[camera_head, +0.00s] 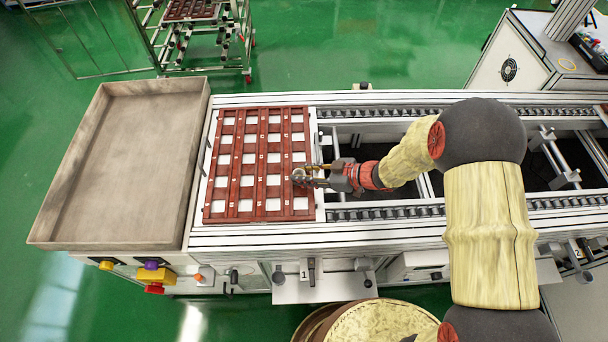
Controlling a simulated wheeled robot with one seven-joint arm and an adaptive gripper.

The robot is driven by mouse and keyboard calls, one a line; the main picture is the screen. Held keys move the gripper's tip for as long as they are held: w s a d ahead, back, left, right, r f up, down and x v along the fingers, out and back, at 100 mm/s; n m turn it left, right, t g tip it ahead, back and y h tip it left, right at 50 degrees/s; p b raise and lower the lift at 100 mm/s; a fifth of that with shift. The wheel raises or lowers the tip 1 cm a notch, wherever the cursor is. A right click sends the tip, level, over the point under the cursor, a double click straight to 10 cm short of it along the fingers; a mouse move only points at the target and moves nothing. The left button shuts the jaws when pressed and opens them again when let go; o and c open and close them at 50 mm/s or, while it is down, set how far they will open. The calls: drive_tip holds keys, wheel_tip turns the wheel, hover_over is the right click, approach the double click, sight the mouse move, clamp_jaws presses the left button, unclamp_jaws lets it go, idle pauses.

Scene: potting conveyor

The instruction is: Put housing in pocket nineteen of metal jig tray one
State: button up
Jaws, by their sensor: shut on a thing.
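The metal jig tray (232,213) is a red-brown grid with rows of pale square pockets, lying on the left part of the conveyor. My gripper (299,175) reaches in from the right and is over the tray's right-hand column, a little below its middle. Its fingers are shut on a small pale housing (298,172), mostly hidden by the fingers. I cannot tell whether the housing is touching the tray or held just above it. The pocket numbers are too small to read surely, and the gripper covers part of the right column.
An empty grey metal bin (140,160) with raised walls stands left of the tray. Conveyor rails run right under my arm. A wheeled rack (195,45) holding another red-brown tray (192,9) stands behind. Control buttons (153,276) sit at the front left.

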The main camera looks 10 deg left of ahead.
drive_tip(key=shift+s+f, duration=0.1)
drive_tip(key=shift+f, duration=0.2)
